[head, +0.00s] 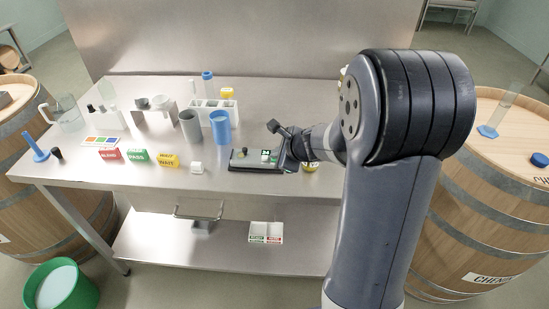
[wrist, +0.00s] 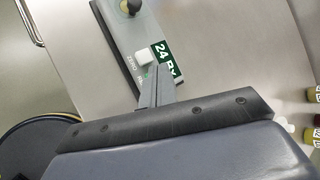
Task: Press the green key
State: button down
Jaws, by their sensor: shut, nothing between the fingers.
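The grey scale-like device (head: 243,161) lies at the front edge of the steel bench, left of my arm. It also shows in the wrist view (wrist: 117,25), with a dark green display (wrist: 160,52) reading "24", a white key (wrist: 143,57) and small printed labels. My gripper (wrist: 158,72) is shut and empty, its fingertips over the device just beside the white key and display. I cannot tell whether they touch it.
A small white block (head: 197,168) and coloured signs (head: 138,156) line the bench front. Barrels (head: 490,175) flank the bench.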

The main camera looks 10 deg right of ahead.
jog(key=shift+r, duration=0.15)
jog(key=shift+r+p, duration=0.75)
notch_tip(320, 180, up, 5)
jog(key=p, duration=0.4)
jog(key=shift+p, duration=0.35)
jog(key=shift+s+a, duration=0.1)
dwell(0.5)
